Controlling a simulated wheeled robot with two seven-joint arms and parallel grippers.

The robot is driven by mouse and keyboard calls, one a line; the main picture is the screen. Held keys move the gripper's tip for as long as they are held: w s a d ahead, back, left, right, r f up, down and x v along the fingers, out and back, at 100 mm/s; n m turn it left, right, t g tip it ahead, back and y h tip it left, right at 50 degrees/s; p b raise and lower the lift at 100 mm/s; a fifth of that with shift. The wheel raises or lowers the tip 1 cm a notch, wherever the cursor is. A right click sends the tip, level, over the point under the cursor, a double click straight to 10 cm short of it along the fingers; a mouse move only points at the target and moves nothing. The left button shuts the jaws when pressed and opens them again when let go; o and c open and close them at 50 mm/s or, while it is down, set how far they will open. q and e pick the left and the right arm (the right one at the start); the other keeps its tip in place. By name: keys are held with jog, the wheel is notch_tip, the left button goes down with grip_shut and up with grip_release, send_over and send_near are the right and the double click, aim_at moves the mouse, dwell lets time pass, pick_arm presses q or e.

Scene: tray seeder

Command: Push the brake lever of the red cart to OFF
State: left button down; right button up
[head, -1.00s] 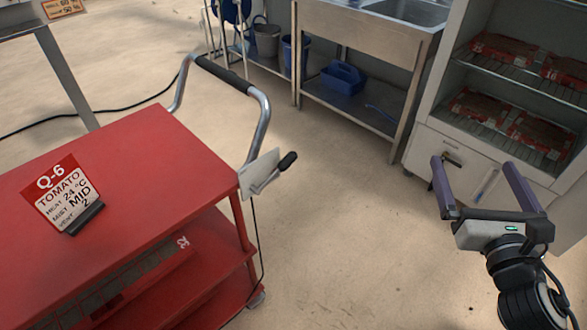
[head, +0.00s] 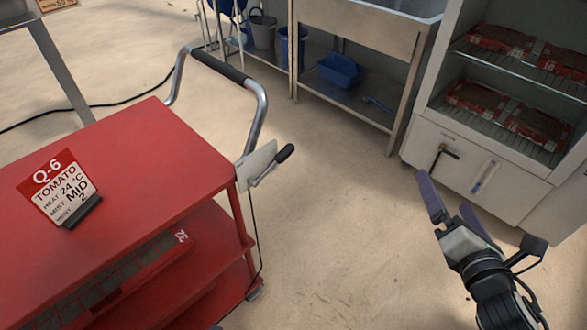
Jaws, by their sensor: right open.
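The red cart (head: 150,150) stands at the left, with a grey push handle with a black grip (head: 220,66) at its far end. The brake lever (head: 275,163), with a black knob, sticks out from a pale plate (head: 254,165) at the cart's near right corner, angled up to the right. Any markings on the plate cannot be read. My right gripper (head: 449,194) is open and empty at the lower right, well apart from the lever over the floor. My left gripper is not in view.
A label card (head: 60,190) reading Q-6 TOMATO stands on the cart top. A white cabinet (head: 470,150) with wire shelves of red packs stands at the right. A steel sink bench (head: 355,35) stands behind. Bare floor (head: 340,220) lies between the cart and my gripper.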

jog(key=s+a+f+m+g+y, duration=0.2)
jog(key=s+a+f+m, duration=0.6)
jog(key=f+m, duration=0.4)
jog(key=s+a+f+m+g+y, duration=0.2)
jog(key=s+a+f+m+g, duration=0.3)
jog(key=f+m, duration=0.7)
jog(key=s+a+m, duration=0.1)
jog(key=s+a, duration=0.1)
jog(key=s, duration=0.1)
jog(key=shift+a+f+m+y, duration=0.2)
jog(key=shift+a+m+y, duration=0.1)
jog(key=shift+a+m, duration=0.1)
jog(key=shift+d, duration=0.1)
